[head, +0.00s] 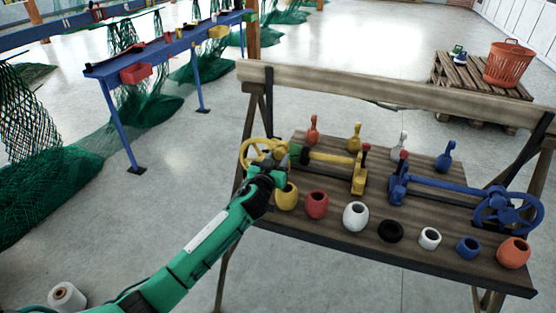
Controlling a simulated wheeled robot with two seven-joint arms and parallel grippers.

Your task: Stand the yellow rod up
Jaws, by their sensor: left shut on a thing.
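The yellow rod (330,158) lies roughly level above the wooden table (330,226). Its right end is at an upright yellow block (359,180) with a red top, and a yellow spoked wheel (257,147) is at its left end. A green part sits on the rod near the wheel. My left gripper (277,163) is at the left end, in front of the wheel, and shut on the rod there. The gripper hides part of the wheel and the exact grip. My right gripper is not in view.
A blue rod (440,185) with a blue wheel (508,211) lies at the right. Several pots, including a white one (355,216), line the front edge. Several bottle-shaped pieces, including a red one (313,130), stand behind. A wooden beam (390,88) crosses the back.

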